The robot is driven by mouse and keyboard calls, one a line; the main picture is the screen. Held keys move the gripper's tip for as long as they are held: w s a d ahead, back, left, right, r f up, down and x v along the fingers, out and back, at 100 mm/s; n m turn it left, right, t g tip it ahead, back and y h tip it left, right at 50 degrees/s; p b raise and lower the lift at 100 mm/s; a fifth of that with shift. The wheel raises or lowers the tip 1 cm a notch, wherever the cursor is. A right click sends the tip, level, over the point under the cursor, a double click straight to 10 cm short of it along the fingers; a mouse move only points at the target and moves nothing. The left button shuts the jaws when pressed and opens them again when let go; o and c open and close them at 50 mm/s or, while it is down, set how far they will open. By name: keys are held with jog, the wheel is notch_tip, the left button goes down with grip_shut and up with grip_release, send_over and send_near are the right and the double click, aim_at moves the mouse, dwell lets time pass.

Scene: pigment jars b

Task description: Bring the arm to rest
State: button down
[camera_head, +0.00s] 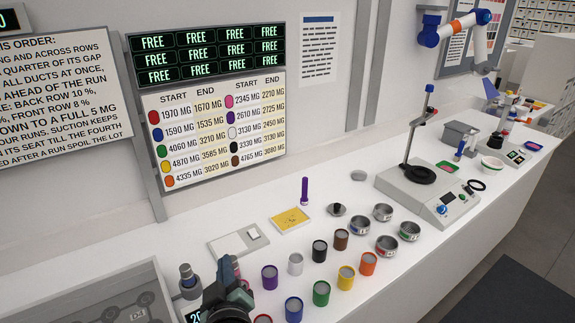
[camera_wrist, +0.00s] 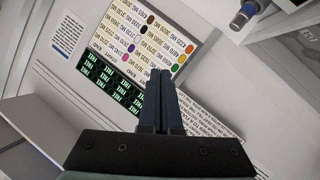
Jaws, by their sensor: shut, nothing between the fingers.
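My gripper shows in the wrist view (camera_wrist: 162,98), its two dark fingers pressed together with nothing between them. Beyond the fingers in that view is the wall board with its colour list (camera_wrist: 150,45) and green FREE display (camera_wrist: 112,88), seen upside down. In the head view part of my arm (camera_head: 228,296) shows at the bottom edge, left of the jars.
Several pigment jars stand on the white bench, among them purple (camera_head: 269,277), green (camera_head: 321,293), yellow (camera_head: 346,278) and orange (camera_head: 368,263). Metal bowls (camera_head: 387,245) and a stirrer-like device (camera_head: 440,195) stand further right. A framed panel (camera_head: 105,290) lies at left.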

jog(key=s+d+r+m+t+h+b, duration=0.1)
jog(key=d+r+m+t, duration=0.15)
jog(key=r, duration=1.05)
jog(key=s+d+r+m+t+b, duration=0.15)
jog(key=d+r+t, duration=0.25)
jog(key=r, duration=0.9)
jog(key=s+d+r+m+t+h, duration=0.1)
jog(key=s+d+r+m+t, duration=0.1)
jog(key=s+r, duration=0.5)
jog(key=s+d+r+m+t+h, duration=0.1)
jog(key=s+d+r+m+t, duration=0.2)
jog(key=s+r, duration=0.4)
notch_tip(320, 180, up, 5)
jog(key=shift+d+t+h+b, duration=0.3)
jog(key=shift+d+t+h, duration=0.15)
jog(key=shift+d, duration=0.1)
jog(key=shift+s, duration=0.1)
